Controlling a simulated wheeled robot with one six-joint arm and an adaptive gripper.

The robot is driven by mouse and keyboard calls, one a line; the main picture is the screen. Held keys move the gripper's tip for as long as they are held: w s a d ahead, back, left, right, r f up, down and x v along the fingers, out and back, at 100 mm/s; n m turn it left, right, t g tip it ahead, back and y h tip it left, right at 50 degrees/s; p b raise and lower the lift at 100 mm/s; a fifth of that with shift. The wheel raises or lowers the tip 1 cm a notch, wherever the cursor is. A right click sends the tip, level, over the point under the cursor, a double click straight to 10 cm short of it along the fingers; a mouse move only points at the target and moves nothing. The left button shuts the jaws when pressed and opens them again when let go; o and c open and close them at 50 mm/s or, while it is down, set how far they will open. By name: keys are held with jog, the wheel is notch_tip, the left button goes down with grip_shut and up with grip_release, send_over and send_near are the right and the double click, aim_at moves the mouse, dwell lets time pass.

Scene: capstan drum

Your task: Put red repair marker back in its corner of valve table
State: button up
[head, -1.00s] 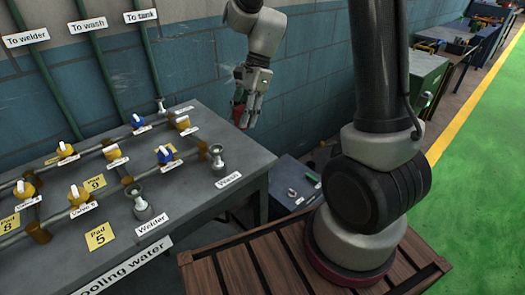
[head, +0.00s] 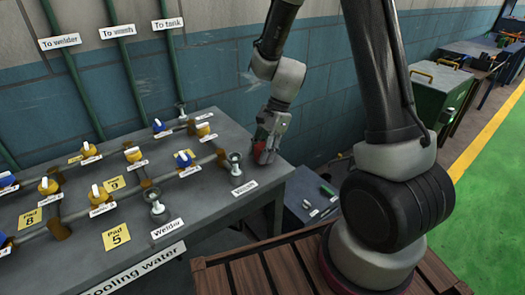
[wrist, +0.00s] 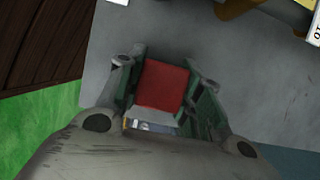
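The red repair marker (head: 262,133) is held in my gripper (head: 266,155) at the far right corner of the grey valve table (head: 228,208). In the wrist view the marker's red face (wrist: 163,86) fills the space between the two green-grey fingers. My gripper points down, with its fingertips low by the tabletop. I cannot tell whether the marker or fingertips touch the table. Part of the marker is hidden by the fingers.
The Wash outlet (head: 236,168) and its label (head: 244,188) stand just left of my gripper. Pipes with yellow and blue valves cover the table's left part. A blue wall (head: 330,105) rises behind. A low dark box (head: 310,205) with small items lies beyond the right edge.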

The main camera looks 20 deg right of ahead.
jog(key=o, duration=0.4)
jog(key=v, duration=1.2)
jog(key=s+d+r+n+t+h, duration=0.2)
jog(key=s+d+r+n, duration=0.3)
jog(key=s, duration=0.5)
jog(key=s+d+r+n+t+h, duration=0.2)
jog(key=s+d+r+n, duration=0.3)
jog(key=s+r+n, duration=0.3)
jog(key=shift+s+d+n+t, duration=0.2)
jog(key=shift+s+n+t, duration=0.6)
jog(key=shift+s, duration=0.4)
jog(key=shift+r, duration=0.15)
